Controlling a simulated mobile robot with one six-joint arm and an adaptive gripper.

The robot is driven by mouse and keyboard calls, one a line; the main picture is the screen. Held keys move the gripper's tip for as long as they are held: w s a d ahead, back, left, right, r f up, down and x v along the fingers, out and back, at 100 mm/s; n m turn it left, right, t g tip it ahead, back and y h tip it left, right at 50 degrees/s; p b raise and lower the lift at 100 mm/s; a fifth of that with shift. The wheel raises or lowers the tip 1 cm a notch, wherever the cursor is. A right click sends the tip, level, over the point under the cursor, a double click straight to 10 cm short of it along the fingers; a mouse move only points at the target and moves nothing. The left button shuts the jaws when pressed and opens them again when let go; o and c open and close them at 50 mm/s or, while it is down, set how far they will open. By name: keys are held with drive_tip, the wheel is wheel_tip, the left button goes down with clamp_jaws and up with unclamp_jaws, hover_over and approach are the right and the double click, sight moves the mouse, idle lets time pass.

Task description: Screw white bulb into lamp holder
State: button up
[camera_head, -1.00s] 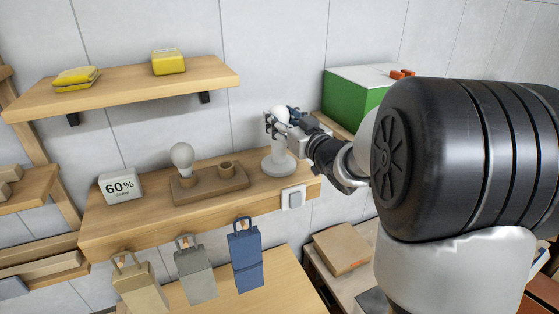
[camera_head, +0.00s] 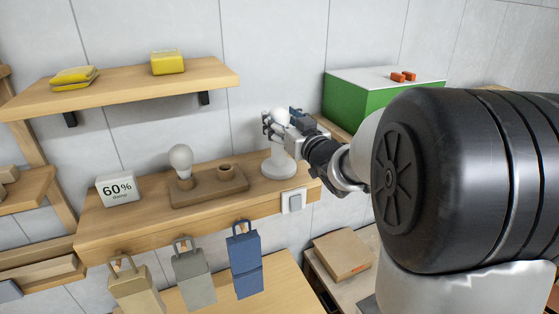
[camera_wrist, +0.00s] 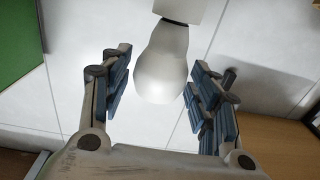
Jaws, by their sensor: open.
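The white bulb (camera_wrist: 163,66) sits at the lamp holder (camera_wrist: 181,10) in the wrist view, with a thin dark ring where they meet. In the head view the bulb (camera_head: 279,116) is above the white lamp holder (camera_head: 279,165), which stands on the wooden shelf. My gripper (camera_head: 273,123) is around the bulb. In the wrist view its two blue-padded fingers (camera_wrist: 162,82) stand apart on either side of the bulb, with gaps showing. The thread is not visible. In the head view my fingers partly cover the bulb and the holder's top.
Another bulb (camera_head: 181,160) stands in a wooden stand (camera_head: 208,188) beside an empty round socket. A switch (camera_head: 293,201) and hanging bags (camera_head: 244,258) are at the front. A green box (camera_head: 355,96) is behind my arm.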

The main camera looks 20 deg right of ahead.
sight(284, 124)
drive_tip(key=s, duration=0.7)
drive_tip(key=shift+d+f, duration=0.1)
drive_tip(key=shift+f, duration=0.05)
idle(0.3)
drive_tip(key=s+a+f+g+b, duration=0.4)
drive_tip(key=s+a+f+b, duration=0.1)
drive_tip(key=s+f, duration=0.4)
drive_tip(key=s+a+f+g+b, duration=0.5)
drive_tip(key=s+f, duration=0.5)
drive_tip(key=s, duration=0.1)
drive_tip(key=s+a+f+g+b, duration=0.4)
drive_tip(key=s+a+f+b, duration=0.1)
drive_tip(key=s+f, duration=0.5)
drive_tip(key=shift+s+a+h, duration=0.15)
drive_tip(key=shift+s+h, duration=0.15)
drive_tip(key=shift+s, duration=0.1)
